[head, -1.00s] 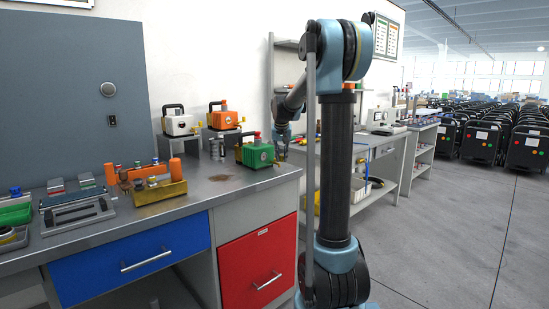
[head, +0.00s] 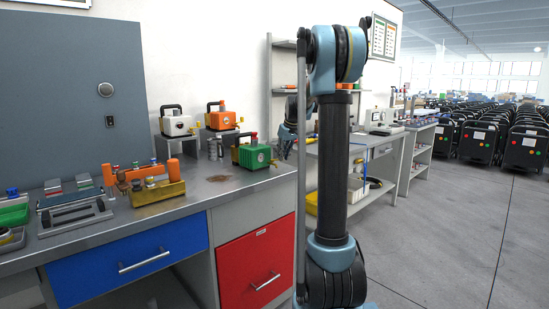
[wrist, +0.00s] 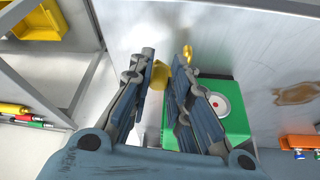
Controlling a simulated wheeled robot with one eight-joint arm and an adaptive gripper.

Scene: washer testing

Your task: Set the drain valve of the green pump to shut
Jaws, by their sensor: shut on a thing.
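The green pump (head: 250,156) stands at the right end of the steel bench, with a black handle and a red knob on top. In the wrist view the pump (wrist: 238,128) lies right of the fingers, with a round white-and-red gauge. My gripper (wrist: 167,58) is shut on a yellow valve handle (wrist: 157,76) at the pump's side. A second yellow fitting (wrist: 191,47) shows just past the right finger. In the head view my gripper (head: 285,147) is at the pump's right side. The fingers partly hide the valve, so its exact setting cannot be told.
A white pump (head: 178,126) and an orange pump (head: 221,120) stand on raised stands behind. A brown stain (head: 219,178) marks the clear bench top. A shelf unit stands right.

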